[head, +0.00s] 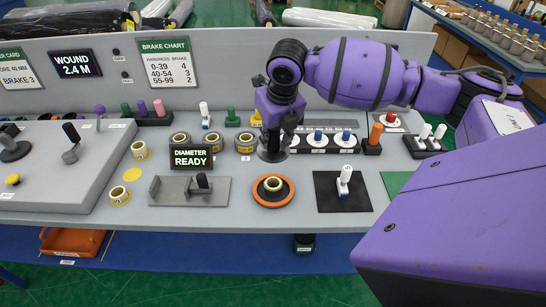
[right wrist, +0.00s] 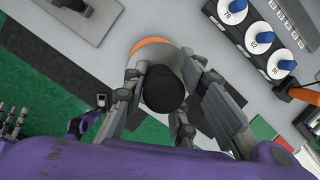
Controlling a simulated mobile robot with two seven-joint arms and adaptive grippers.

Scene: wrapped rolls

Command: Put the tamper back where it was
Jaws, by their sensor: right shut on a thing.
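My right gripper (head: 274,138) is shut on the tamper. In the right wrist view its fingers (right wrist: 160,98) close on both sides of the tamper, whose black round knob (right wrist: 163,90) faces the camera. The tamper's dark grey base (head: 272,155) shows below the fingers in the head view, behind the orange ring (head: 262,203). A pale roll (head: 273,184) sits in the middle of that ring. In the right wrist view part of the orange ring (right wrist: 150,42) shows past the tamper. Whether the tamper touches the bench is hard to tell.
Several blue-topped knobs (head: 318,137) stand right of the gripper. A black mat (head: 326,203) holds a white-handled tool (head: 344,180). Wrapped rolls (head: 245,141) and a "Diameter ready" sign (head: 191,158) stand to the left. A grey panel (head: 220,78) rises behind.

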